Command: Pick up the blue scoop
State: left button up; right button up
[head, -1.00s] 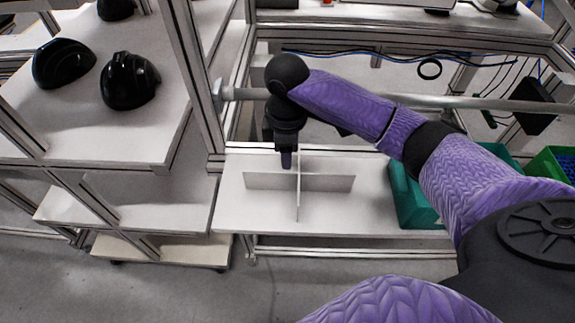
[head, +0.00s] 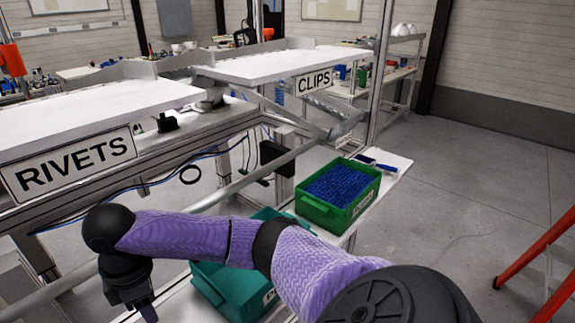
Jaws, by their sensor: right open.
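A small blue item, which looks like the blue scoop (head: 378,164), lies on the far right end of the white shelf, just beyond the green bin. It is small in the view and its exact shape is hard to tell. My right gripper (head: 148,313) points down at the lower left, far from the scoop, with the teal bin and green bin between them. Its jaws are open, and I see nothing in them. My left gripper is out of view.
A green bin (head: 309,209) full of small blue parts stands on the white shelf (head: 392,182). A teal bin (head: 213,291) is nearer, partly behind my right arm. A rail runs behind them, below the RIVETS sign (head: 70,164) and CLIPS sign (head: 315,81).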

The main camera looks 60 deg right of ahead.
aim_at(365, 160)
jog(key=z, duration=2.65)
